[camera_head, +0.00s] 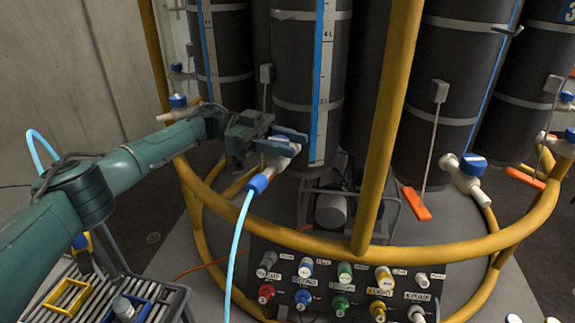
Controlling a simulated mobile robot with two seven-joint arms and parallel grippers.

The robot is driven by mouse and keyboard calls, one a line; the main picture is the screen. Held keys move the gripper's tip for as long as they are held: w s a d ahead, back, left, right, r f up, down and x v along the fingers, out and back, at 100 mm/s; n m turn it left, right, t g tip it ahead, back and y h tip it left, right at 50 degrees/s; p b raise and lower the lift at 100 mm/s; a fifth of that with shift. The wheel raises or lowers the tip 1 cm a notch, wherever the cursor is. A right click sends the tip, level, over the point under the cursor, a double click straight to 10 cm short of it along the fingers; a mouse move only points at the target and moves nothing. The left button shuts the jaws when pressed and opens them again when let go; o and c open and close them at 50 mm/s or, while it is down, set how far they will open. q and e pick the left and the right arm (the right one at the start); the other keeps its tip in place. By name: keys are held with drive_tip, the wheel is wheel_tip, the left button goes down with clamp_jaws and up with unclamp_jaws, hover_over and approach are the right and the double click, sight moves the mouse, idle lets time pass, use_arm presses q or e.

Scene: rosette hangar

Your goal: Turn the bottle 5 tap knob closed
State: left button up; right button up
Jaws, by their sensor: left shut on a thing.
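My left gripper (283,141) reaches in from the left to a white tap (281,152) at the front of a dark bottle (291,66) with a blue-edged level scale. Its jaws are shut on the tap's knob, which they mostly hide, so I cannot tell how far it is turned. A blue connector (261,182) below the tap carries a light-blue hose (238,243) that hangs down. No number shows on this bottle. My right gripper is not in view.
A yellow rail frame (376,150) stands just right of the gripper, and its ring curves below. More dark bottles with blue-knobbed taps (466,170) stand on both sides. A panel of coloured connectors (338,285) sits below. A slatted rack (100,297) is at bottom left.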

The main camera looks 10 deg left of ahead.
sight(286, 143)
use_arm(q)
drive_tip(key=shift+s+m+g+y+b, duration=0.2)
drive_tip(key=shift+m+g+y+b, duration=0.7)
drive_tip(key=shift+g+b, duration=0.9)
drive_tip(key=o, duration=1)
wheel_tip(286, 143, up, 10)
